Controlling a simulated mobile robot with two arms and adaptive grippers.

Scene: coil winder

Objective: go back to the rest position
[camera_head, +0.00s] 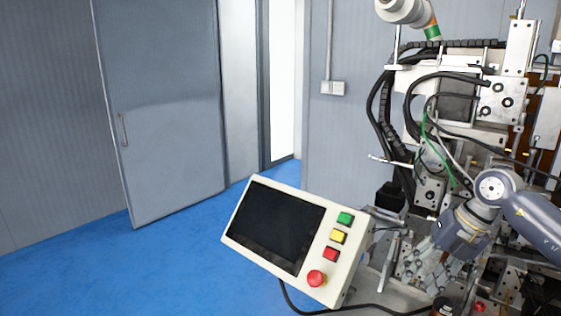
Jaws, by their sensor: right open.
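My right gripper (425,264) is at the lower right, in front of the coil winder (458,110). Its arm comes in from the right edge and the gripper points down and to the left. Its fingers look open and nothing shows between them, though the grey machine parts behind make the tips hard to pick out. I cannot tell whether the fingers touch the machine. My left gripper is not in view.
A tilted control panel (276,228) with a dark screen and coloured buttons stands left of my right gripper. A black cable (350,309) runs along the bottom. The blue floor (130,270) at left is clear, before a grey door (165,110).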

